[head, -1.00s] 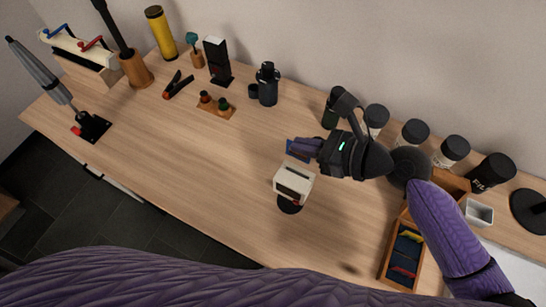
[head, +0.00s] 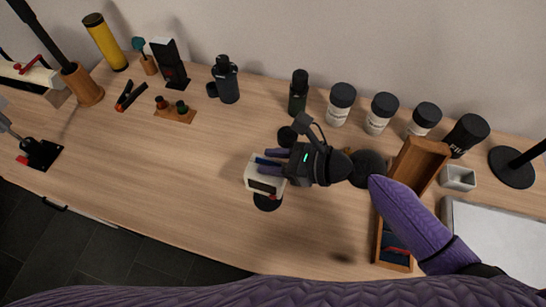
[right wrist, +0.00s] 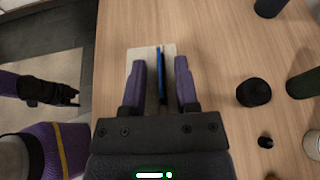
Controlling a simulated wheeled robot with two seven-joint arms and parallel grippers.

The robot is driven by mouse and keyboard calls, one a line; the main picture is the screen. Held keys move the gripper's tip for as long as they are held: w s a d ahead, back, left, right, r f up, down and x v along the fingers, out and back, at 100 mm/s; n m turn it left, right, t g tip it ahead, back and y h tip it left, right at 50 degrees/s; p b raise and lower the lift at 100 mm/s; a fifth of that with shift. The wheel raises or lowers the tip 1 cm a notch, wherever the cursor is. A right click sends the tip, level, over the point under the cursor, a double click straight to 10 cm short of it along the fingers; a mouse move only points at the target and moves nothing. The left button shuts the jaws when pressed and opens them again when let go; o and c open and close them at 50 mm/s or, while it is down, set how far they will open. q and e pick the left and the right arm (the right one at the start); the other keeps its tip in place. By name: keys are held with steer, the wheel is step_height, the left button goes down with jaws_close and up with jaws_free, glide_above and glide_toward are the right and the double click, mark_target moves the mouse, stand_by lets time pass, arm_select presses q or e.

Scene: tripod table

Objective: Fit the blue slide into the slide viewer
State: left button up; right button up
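The slide viewer (head: 265,182) is a small cream box on a round black base, near the middle of the table. The blue slide (right wrist: 160,65) shows edge-on as a thin blue strip at the top of the viewer in the right wrist view. It appears to stand in the viewer's top, but how deep it sits is hidden. My right gripper (head: 268,163) is at the viewer's top. My left gripper (right wrist: 70,96) appears small at the left edge of the right wrist view.
A wooden slide box (head: 395,262) with its raised lid (head: 418,163) stands to the right, under my right forearm. A dark bottle (head: 299,93) and several black-lidded jars (head: 340,103) line the back. The table left of the viewer is clear.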

stand_by(0.3)
steer(key=shift+r, duration=0.2)
steer(key=p+v, duration=0.1)
steer(key=v, duration=1.1)
steer(key=shift+p, duration=0.35)
steer(key=shift+f, duration=0.1)
